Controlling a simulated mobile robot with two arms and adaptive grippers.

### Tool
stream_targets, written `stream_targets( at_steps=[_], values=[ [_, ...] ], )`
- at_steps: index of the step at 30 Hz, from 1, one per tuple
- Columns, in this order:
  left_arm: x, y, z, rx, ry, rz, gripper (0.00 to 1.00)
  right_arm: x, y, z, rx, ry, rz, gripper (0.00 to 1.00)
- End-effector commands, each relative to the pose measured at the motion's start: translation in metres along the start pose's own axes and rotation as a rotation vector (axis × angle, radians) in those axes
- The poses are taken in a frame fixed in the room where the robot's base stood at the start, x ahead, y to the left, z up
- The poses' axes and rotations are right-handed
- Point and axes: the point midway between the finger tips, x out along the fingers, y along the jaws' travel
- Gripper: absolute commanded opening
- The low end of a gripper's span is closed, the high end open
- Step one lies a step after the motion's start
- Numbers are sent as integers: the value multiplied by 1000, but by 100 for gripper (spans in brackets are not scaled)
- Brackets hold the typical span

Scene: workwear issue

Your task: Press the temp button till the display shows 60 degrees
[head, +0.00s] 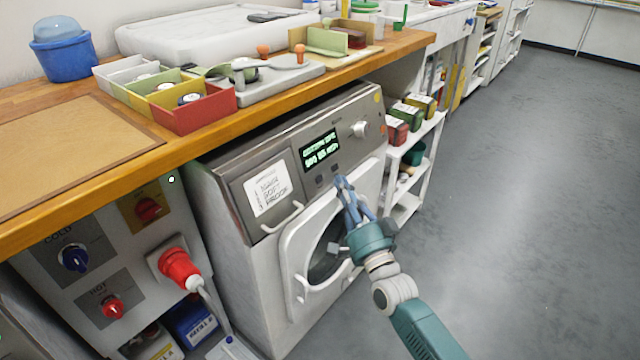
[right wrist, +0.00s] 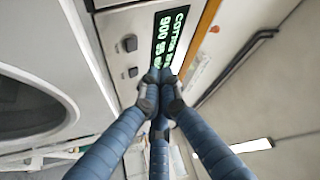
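The washing machine (head: 262,262) stands under the wooden counter. Its dark display (head: 319,148) shows two lines of green text, too small to read surely; it also shows in the right wrist view (right wrist: 167,35), partly covered by my fingers. Two small dark buttons sit below the display, a left one (head: 319,181) and a right one (head: 334,168). They also show in the wrist view, one (right wrist: 130,43) above the other (right wrist: 133,72); their labels are not legible. My right gripper (head: 341,182) is shut and empty, its fingertips together (right wrist: 160,77) close to the panel beside the right button. Contact cannot be told. My left gripper is out of view.
A round knob (head: 359,129) is right of the display. The drawer with a white label (head: 268,190) is left. The round door (head: 330,250) lies below my fingers. A white shelf (head: 416,150) stands right; open floor (head: 530,200) lies beyond.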

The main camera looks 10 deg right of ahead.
Motion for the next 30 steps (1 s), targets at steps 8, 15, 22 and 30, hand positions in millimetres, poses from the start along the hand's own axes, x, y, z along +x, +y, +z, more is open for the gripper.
stream_targets(
  at_steps=[8, 15, 22, 30],
  values=[
    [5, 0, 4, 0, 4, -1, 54, 18, 9, 18, 1, 0, 1, 0],
    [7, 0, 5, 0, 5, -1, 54, 22, 9, 22, 0, 0, 1, 0],
    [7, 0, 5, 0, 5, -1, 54, 22, 9, 22, 0, 0, 1, 0],
    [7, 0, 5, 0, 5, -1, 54, 22, 9, 22, 0, 0, 1, 0]
  ],
)
